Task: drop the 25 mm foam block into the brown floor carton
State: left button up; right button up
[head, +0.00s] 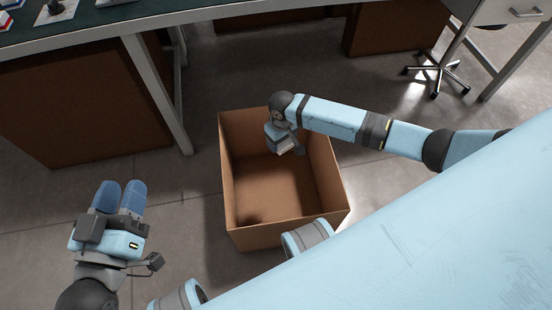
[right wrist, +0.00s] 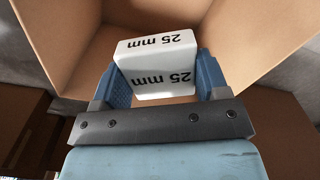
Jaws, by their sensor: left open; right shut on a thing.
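The brown floor carton (head: 240,237) stands open on the floor in the middle of the head view. Its inside looks empty apart from shadow. My right gripper (head: 291,148) is over the carton's far part, shut on the white foam block (head: 287,147). In the right wrist view the foam block (right wrist: 157,66) shows "25 mm" on two faces and sits between the blue fingers of my right gripper (right wrist: 160,82). The carton's walls (right wrist: 90,25) surround it there. My left gripper (head: 119,197) is open and empty, left of the carton.
A dark-topped workbench (head: 150,17) stands behind the carton, with small items on its top. Its grey leg (head: 160,95) is left of the carton. A brown panel (head: 85,110) is under the bench. A wheeled chair base (head: 440,68) is at the back right. Floor between left gripper and carton is clear.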

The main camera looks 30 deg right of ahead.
pick_arm(q)
jog(key=shift+f, duration=0.35)
pick_arm(e)
jog(key=shift+f, duration=0.2)
jog(key=o, duration=1)
pick_arm(q)
jog(key=shift+r, duration=0.1)
pick_arm(e)
jog(key=shift+r, duration=0.1)
notch_tip(320, 180, up, 10)
jog(key=p, duration=0.4)
jog(key=shift+f, duration=0.25)
pick_arm(q)
jog(key=shift+n+t+y, duration=0.3)
jog(key=shift+n+t, duration=0.1)
jog(key=shift+t, duration=0.3)
jog(key=r+p, duration=0.1)
jog(key=r, duration=0.1)
jog(key=a+r+p, duration=0.1)
jog(key=r, duration=0.1)
jog(key=shift+a+r, duration=0.1)
jog(key=shift+r, duration=0.2)
pick_arm(e)
notch_tip(320, 180, up, 4)
jog(key=shift+r, duration=0.1)
